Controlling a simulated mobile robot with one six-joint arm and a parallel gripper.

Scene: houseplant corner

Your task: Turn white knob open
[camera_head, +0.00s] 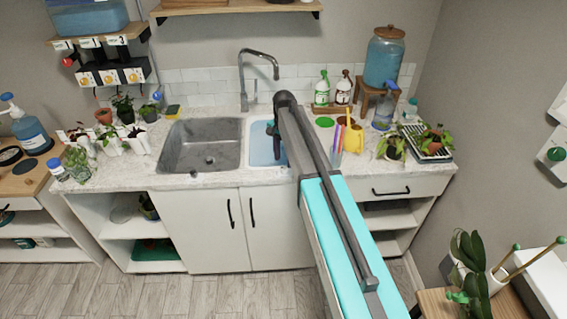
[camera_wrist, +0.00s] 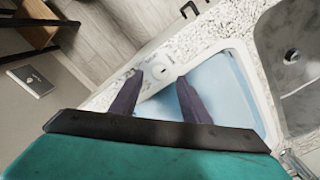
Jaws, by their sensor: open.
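The fingers look empty. In the head view my arm crosses in front of the counter by the blue basin (camera_head: 262,150), and the knob cannot be made out there.
The grey sink (camera_head: 203,145) lies left of the basin, under the tap (camera_head: 257,70). Right of my arm stand a yellow watering can (camera_head: 354,139), spray bottles (camera_head: 322,88) and potted plants (camera_head: 391,147). Cabinet doors (camera_head: 240,230) are shut below.

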